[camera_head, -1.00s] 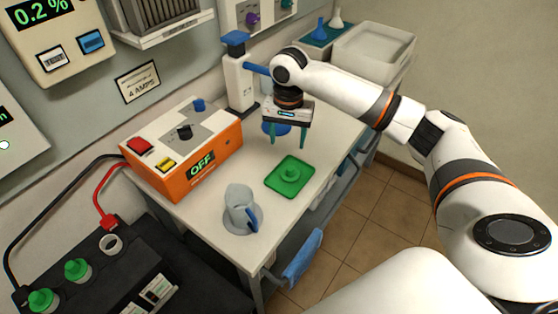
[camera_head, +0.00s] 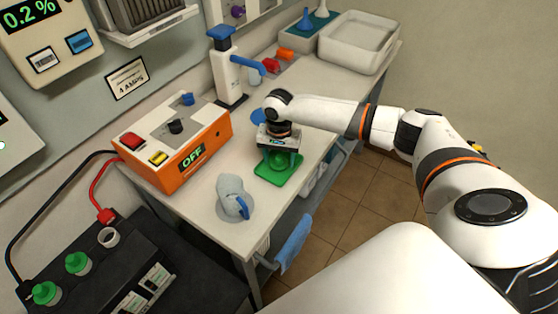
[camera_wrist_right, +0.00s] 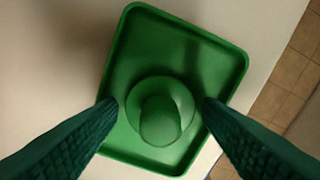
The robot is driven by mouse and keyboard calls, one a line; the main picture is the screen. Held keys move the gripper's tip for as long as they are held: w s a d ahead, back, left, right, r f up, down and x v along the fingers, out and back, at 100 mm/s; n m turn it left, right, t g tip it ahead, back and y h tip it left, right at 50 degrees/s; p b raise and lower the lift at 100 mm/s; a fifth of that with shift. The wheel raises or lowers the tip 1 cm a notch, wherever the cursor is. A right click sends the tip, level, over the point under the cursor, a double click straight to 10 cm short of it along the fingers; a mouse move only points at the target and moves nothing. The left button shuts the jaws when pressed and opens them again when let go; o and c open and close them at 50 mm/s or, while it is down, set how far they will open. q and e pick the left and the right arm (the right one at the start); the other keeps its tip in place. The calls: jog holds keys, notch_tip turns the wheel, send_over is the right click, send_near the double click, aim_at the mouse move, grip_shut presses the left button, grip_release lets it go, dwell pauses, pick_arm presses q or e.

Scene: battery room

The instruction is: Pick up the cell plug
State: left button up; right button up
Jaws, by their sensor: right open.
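The cell plug (camera_wrist_right: 160,112) is a green round cap with a raised knob. It sits on a green square tray (camera_wrist_right: 185,45) on the bench. In the head view the tray (camera_head: 272,178) shows partly, and the plug is hard to make out behind my gripper. My right gripper (camera_head: 279,160) is over the tray. In the right wrist view its two dark green fingers (camera_wrist_right: 160,108) are open, one on each side of the plug, with a gap to it. My left gripper is not in view.
An orange charger box (camera_head: 190,165) reading OFF stands left on the bench (camera_head: 195,220). A grey jug (camera_head: 231,195) with a blue handle stands in front. A white pump stand (camera_head: 228,75) is behind. A black battery (camera_head: 95,265) with green plugs is at lower left.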

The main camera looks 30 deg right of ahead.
jog(key=c, duration=0.7)
jog(key=shift+r, duration=0.15)
jog(key=shift+c, duration=0.2)
